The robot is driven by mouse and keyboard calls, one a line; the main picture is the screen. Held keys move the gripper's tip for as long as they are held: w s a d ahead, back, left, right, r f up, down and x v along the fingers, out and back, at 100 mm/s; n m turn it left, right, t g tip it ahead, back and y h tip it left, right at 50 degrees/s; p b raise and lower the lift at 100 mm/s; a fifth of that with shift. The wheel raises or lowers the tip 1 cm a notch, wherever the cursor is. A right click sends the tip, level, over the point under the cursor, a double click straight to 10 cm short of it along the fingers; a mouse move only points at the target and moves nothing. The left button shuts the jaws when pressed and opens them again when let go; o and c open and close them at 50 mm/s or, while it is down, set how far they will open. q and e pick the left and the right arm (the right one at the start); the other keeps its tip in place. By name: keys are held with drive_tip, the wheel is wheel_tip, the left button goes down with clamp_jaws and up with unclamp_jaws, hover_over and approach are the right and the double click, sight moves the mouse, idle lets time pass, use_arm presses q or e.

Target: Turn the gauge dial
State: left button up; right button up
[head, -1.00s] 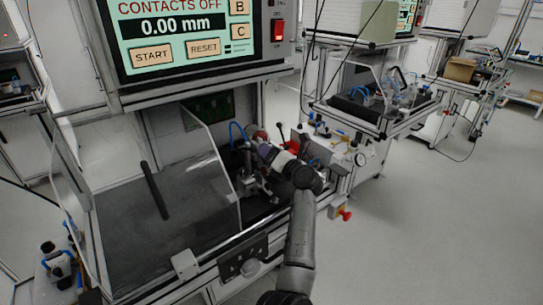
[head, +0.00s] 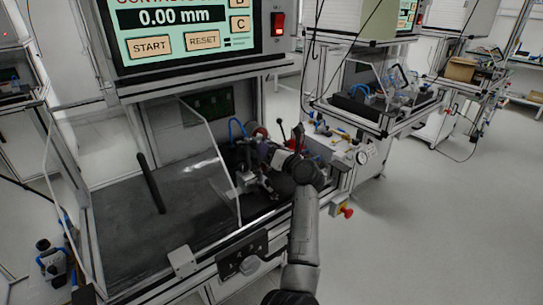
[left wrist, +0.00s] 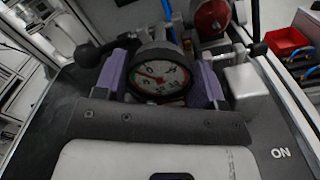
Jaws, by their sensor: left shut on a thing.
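The gauge dial (left wrist: 160,77) is round, with a pale face, coloured marks and a red needle, and sits in a dark bezel in the left wrist view. My left gripper (left wrist: 160,70) has a purple-padded finger on each side of the dial and is shut on it. In the head view my left gripper (head: 278,158) is at the test fixture, right of the clear guard panel. My own wrist hides the dial there. My right gripper is in neither view.
A screen (head: 185,32) reading 0.00 mm stands above the fixture. A clear guard panel (head: 210,165) is left of my gripper. In the left wrist view, a red round part (left wrist: 210,18) and a dark-knobbed lever (left wrist: 88,54) are close by. Open floor lies at right.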

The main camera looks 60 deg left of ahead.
use_arm(q)
drive_tip(key=n+b, duration=0.3)
drive_tip(key=shift+f+n, duration=0.1)
drive_tip(key=shift+n, duration=0.2)
drive_tip(key=shift+n+b, duration=0.5)
drive_tip(key=shift+n, duration=0.1)
drive_tip(key=o, duration=0.6)
drive_tip(key=shift+o, duration=0.2)
drive_tip(key=shift+d, duration=0.15)
drive_tip(key=w+d+p, duration=0.1)
drive_tip(key=d+p, duration=0.2)
drive_tip(key=d, duration=1)
drive_tip(key=shift+d, duration=0.3)
